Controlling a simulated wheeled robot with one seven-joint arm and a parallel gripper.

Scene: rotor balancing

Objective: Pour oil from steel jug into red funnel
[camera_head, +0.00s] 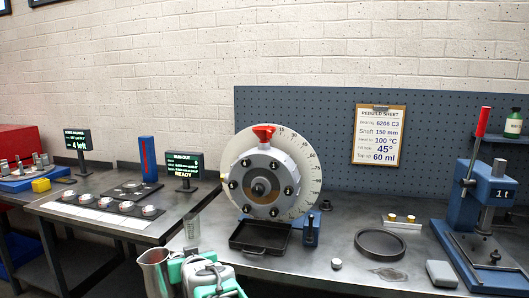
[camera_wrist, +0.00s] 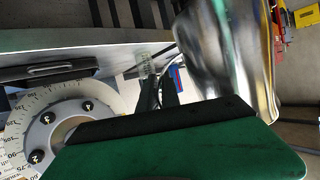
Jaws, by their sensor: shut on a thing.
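The steel jug (camera_head: 155,274) is at the bottom edge of the head view, roughly upright, with its lower part out of frame. In the wrist view the jug (camera_wrist: 228,50) is a large shiny body at upper right. My gripper (camera_head: 176,268), with green fingers, is shut on the jug at its right side; the exact grip is partly hidden. The red funnel (camera_head: 264,131) sits on top of the round grey housing (camera_head: 262,165), in front of the graduated disc. The jug is apart from the funnel, lower and to its left. The oil cannot be clearly made out.
A black tray (camera_head: 260,237) lies below the housing. A clear cylinder (camera_head: 191,227) and a small dark blue item (camera_head: 311,230) stand on either side of it. A black ring (camera_head: 380,243) and a blue press (camera_head: 480,215) are to the right. The left bench carries displays and small parts.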

